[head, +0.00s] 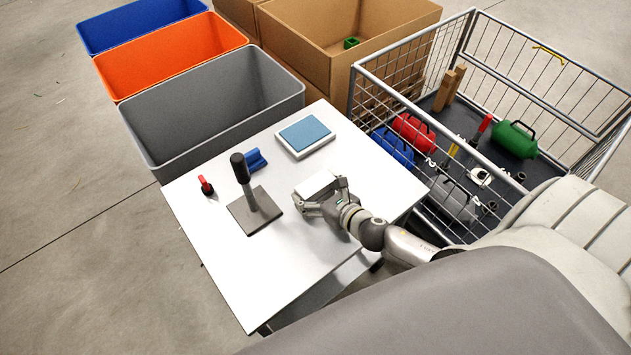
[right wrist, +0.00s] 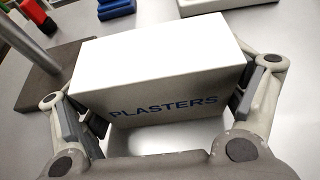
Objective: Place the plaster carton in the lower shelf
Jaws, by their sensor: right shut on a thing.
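The plaster carton is a white box marked "PLASTERS" (right wrist: 160,68) in the right wrist view. In the head view the carton (head: 317,184) is above the white table (head: 230,285), near its middle. My right gripper (head: 322,197) is shut on the carton, with one finger on each side of it. I cannot tell whether the carton touches the table top. My left gripper is not in view. A lower level (head: 335,283) shows in part below the table top at its near right edge; most of it is hidden.
On the table are a dark stand with an upright post (head: 255,210), a blue block (head: 256,160), a red item (head: 206,185) and a blue-topped tray (head: 305,135). Bins (head: 215,120) stand behind; a wire cage cart (head: 510,90) stands right. The table's near left is clear.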

